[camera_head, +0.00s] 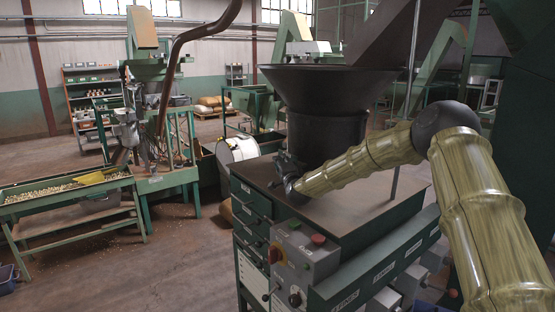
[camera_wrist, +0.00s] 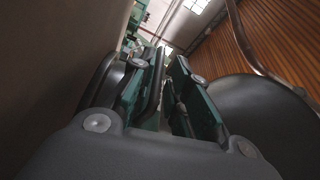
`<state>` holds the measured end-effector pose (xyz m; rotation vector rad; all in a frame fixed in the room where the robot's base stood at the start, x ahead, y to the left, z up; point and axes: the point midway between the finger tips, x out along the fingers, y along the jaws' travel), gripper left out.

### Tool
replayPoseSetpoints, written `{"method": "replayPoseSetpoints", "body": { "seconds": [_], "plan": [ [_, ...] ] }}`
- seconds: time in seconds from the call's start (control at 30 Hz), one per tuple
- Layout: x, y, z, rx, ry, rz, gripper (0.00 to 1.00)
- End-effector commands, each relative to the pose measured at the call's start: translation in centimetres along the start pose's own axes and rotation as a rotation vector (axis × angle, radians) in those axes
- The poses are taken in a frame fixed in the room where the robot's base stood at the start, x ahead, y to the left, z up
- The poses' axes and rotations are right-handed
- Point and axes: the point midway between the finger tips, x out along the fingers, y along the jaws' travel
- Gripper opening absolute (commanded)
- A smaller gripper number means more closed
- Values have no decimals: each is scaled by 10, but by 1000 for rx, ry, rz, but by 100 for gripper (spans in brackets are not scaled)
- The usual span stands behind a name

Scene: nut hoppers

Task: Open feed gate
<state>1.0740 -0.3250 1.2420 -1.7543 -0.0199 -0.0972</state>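The dark hopper (camera_head: 325,125) has a wide funnel top and a round body, and stands on a green cabinet. My gripper (camera_head: 283,160) is at the lower left side of the hopper body, small and dark against it. I cannot tell there whether it touches the hopper. In the wrist view the two green and dark fingers of my gripper (camera_wrist: 166,75) lie close together with a narrow gap between them. I cannot make out whether anything thin is held in that gap. No feed gate can be clearly picked out in either view; the gripper and arm may cover it.
A control box (camera_head: 303,253) with a red knob is on the cabinet front below my arm. A white drum (camera_head: 238,150) stands behind the cabinet. A green trough (camera_head: 65,190) is at the left. Open floor (camera_head: 170,262) lies between trough and cabinet.

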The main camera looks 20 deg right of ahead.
Motion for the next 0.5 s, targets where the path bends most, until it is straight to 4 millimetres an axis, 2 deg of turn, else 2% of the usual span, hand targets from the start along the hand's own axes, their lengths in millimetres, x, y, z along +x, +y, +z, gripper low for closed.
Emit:
{"method": "replayPoseSetpoints", "body": {
  "seconds": [0.2,0.5],
  "plan": [
    [12,0,3,0,-3,0,18],
    [13,0,4,1,-4,-1,18]
  ]
}}
